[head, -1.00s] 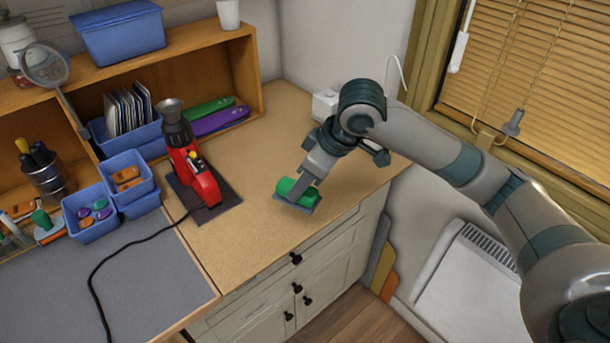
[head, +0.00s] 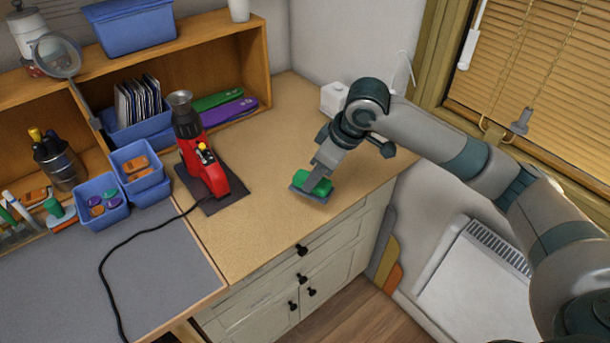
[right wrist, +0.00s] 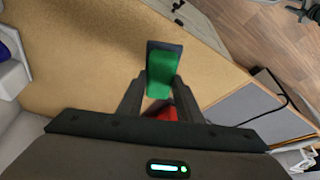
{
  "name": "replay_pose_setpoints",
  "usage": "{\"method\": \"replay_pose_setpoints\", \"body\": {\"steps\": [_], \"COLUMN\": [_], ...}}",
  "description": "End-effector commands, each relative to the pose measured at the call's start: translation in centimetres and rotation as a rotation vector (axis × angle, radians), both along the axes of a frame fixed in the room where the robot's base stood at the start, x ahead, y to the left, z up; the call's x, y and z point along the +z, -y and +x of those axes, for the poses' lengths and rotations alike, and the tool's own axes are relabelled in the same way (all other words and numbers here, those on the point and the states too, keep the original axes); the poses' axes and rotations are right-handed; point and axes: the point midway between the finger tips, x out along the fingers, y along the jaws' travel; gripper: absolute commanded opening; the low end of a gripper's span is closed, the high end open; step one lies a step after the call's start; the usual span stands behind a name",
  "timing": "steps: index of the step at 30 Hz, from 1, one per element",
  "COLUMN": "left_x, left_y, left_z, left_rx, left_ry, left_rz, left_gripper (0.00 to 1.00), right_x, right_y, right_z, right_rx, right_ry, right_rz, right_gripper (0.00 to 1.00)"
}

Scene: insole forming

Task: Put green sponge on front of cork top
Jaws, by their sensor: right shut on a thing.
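The green sponge (head: 318,184) has a dark grey layer along one side. It is at the front part of the tan speckled cork top (head: 262,235), near the front edge above the drawers. My right gripper (head: 314,180) is shut on it. In the right wrist view the sponge (right wrist: 162,70) sits between the two fingers of my right gripper (right wrist: 160,86), with the cork top (right wrist: 85,60) behind it. I cannot tell whether the sponge touches the cork top. My left gripper is in neither view.
A red tool (head: 205,172) on a dark pad stands left of the sponge, its black cable running over the grey mat (head: 165,275). Blue bins (head: 138,170) and a wooden shelf (head: 225,60) are farther left. A small white box (head: 334,97) stands behind. Cork around the sponge is clear.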

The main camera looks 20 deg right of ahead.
Motion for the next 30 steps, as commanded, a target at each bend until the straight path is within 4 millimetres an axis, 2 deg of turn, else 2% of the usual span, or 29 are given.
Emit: {"method": "replay_pose_setpoints", "body": {"steps": [6, 12, 17, 26, 30], "left_x": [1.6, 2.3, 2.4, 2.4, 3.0], "left_y": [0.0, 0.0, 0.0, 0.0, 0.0], "left_z": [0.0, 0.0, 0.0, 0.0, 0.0], "left_rx": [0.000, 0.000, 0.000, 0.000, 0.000], "left_ry": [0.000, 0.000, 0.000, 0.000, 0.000], "left_rz": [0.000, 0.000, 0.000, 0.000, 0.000], "left_gripper": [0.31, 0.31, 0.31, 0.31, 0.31], "right_x": [-2.2, -3.9, -4.4, -4.5, -5.3], "right_y": [-0.4, -0.6, -0.5, -0.5, -0.5], "right_z": [4.1, 6.7, 7.4, 7.4, 7.3], "right_rx": [-0.003, -0.001, 0.000, 0.000, -0.001], "right_ry": [-0.005, -0.003, -0.001, -0.001, -0.003], "right_rz": [0.001, 0.001, -0.001, -0.001, -0.001], "right_gripper": [0.14, 0.14, 0.14, 0.14, 0.14]}}
